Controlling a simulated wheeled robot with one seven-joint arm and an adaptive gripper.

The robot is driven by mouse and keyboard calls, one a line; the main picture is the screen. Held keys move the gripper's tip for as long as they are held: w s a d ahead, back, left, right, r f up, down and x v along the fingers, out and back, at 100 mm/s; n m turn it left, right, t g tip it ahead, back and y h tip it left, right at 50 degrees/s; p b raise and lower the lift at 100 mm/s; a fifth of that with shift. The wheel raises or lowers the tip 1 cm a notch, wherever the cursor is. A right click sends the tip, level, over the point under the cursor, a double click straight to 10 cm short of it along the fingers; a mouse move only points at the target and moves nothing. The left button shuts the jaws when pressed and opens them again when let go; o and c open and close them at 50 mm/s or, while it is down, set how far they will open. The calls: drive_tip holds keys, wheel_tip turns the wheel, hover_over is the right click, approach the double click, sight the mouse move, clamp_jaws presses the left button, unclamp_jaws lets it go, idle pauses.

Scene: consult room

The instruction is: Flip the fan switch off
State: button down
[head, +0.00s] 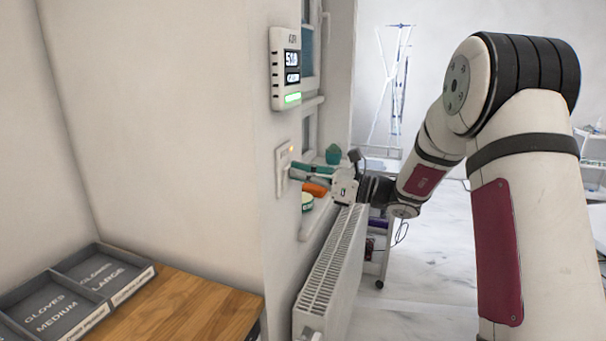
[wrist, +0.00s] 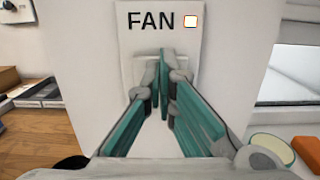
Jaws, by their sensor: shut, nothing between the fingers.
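The fan switch is a white wall plate (wrist: 210,38) marked FAN, with a lit orange-white indicator (wrist: 190,20) beside the lettering. In the head view the switch plate (head: 282,168) is on the wall below a display box, seen at a steep angle, with a small orange light. My gripper (head: 292,169) reaches it from the right, its fingertips at the plate. In the wrist view my gripper (wrist: 164,55) has its teal fingers shut and empty, in front of the plate just below the lettering. The fingers hide most of the rocker, so its tilt and any contact cannot be told.
A wall display box (head: 285,68) hangs above the switch. A radiator (head: 332,270) stands below my gripper. An orange block (head: 316,189) and a round container (head: 307,201) are on the windowsill. A grey glove tray (head: 92,285) lies on a wooden top (head: 190,308) at lower left.

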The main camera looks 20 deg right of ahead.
drive_tip(key=shift+w+a+r+g+h+p, duration=0.15)
drive_tip(key=shift+a+r+g+h+p, duration=0.15)
drive_tip(key=shift+a+r+h+p, duration=0.25)
drive_tip(key=shift+w+r+y, duration=0.1)
drive_tip(key=shift+r+y, duration=0.1)
drive_tip(key=shift+y, duration=0.05)
drive_tip(key=shift+d, duration=0.2)
drive_tip(key=v, duration=1.4)
drive_tip(key=shift+d+r, duration=0.25)
drive_tip(key=shift+d, duration=0.05)
drive_tip(key=shift+p, duration=0.3)
